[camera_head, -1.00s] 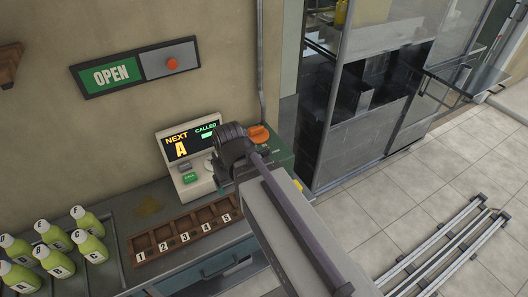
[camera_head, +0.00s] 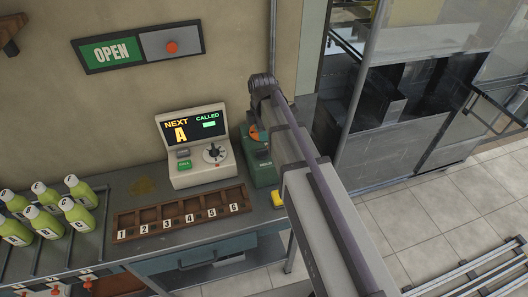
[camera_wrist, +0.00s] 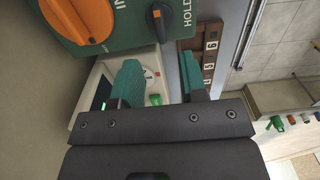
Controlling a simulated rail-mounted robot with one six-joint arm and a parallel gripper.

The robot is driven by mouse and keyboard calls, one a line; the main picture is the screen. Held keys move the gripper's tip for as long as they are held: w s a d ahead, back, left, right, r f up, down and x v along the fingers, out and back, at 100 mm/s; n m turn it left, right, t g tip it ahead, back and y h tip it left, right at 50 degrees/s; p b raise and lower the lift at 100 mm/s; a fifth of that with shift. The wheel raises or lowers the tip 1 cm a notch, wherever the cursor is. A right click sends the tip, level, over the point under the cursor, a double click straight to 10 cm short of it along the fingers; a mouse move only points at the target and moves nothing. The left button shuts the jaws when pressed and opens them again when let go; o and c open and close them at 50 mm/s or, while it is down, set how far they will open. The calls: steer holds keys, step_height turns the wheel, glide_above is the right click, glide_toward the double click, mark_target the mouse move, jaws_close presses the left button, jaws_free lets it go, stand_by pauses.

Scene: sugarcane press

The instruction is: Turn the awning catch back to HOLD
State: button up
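The green box (camera_head: 265,172) stands on the counter right of the order display, partly behind my arm. In the wrist view the box (camera_wrist: 120,35) fills the top left. Its large orange knob (camera_wrist: 82,18) sits beside lettering that is cut off. A smaller black knob (camera_wrist: 174,18), apparently the catch, sits beside the word HOLD. Its orange mark is on the side away from that word.
The order display (camera_head: 192,145) and the numbered wooden tray (camera_head: 180,216) stand left of the box. Several green bottles (camera_head: 48,214) stand at the far left. A yellow block (camera_head: 279,199) sits at the counter's front edge. A glass-sided cabinet (camera_head: 400,105) is at right.

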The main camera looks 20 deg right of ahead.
mark_target(263, 149)
step_height(263, 149, down, 9)
steer(key=b, duration=0.8)
steer(key=shift+f, duration=0.2)
steer(key=shift+r, duration=0.1)
jaws_close()
